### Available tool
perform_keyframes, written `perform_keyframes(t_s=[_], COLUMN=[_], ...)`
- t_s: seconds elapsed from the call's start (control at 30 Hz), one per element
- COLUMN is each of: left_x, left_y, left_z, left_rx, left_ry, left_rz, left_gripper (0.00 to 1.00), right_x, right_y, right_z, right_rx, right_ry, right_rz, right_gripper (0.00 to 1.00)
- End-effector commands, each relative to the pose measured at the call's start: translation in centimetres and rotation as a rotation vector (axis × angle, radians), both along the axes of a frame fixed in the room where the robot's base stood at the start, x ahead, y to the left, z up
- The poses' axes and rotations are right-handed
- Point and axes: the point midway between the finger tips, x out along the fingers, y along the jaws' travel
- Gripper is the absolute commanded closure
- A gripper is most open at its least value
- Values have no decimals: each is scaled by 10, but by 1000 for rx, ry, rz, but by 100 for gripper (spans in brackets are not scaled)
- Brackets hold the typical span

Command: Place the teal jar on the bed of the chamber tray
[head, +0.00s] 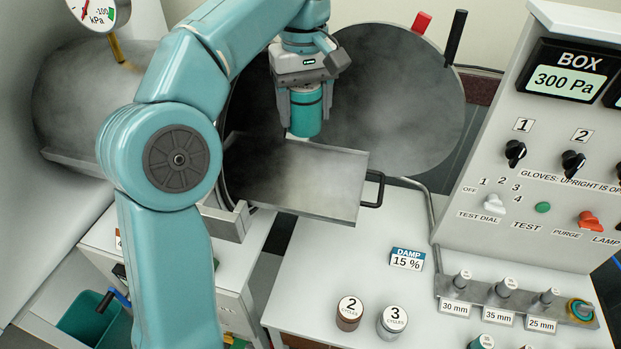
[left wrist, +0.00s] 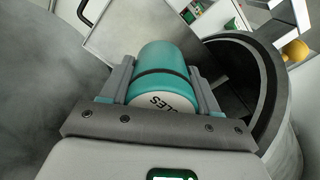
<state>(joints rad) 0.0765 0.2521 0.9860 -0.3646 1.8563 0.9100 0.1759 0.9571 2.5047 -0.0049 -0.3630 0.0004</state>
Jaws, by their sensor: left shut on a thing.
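The teal jar (head: 307,117) with a dark band is held upright in my left gripper (head: 306,105), whose fingers are shut on its sides. In the left wrist view the jar (left wrist: 163,62) lies between the two fingers, its pale lid with black lettering facing the camera. In the head view the jar appears over the back part of the chamber tray (head: 310,180), a grey metal plate pulled out of the round chamber, with a dark handle at its right end. I cannot tell the exact gap between jar and tray. My right gripper is not in view.
The round chamber door (head: 400,95) stands open behind the tray. A control panel (head: 560,150) rises at right.

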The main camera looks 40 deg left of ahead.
Motion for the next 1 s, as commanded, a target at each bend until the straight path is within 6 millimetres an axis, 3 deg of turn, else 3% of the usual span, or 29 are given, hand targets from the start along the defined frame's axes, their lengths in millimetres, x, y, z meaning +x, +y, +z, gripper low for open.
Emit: perform_keyframes(t_s=[0.03,0.1,0.4,0.8,1.0], left_x=[-1,-1,0,1,1], left_y=[0,0,0,0,-1], left_z=[-22,-43,-120,-172,-178], left_rx=[-1,-2,0,-1,0], left_ry=[4,5,4,3,-1], left_rz=[0,-1,-3,-4,-4], left_gripper=[73,73,73,73,73], right_x=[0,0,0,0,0], right_y=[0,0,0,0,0], right_z=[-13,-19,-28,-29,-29], right_rx=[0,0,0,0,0], right_ry=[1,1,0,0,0], right_rz=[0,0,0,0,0], right_gripper=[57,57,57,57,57])
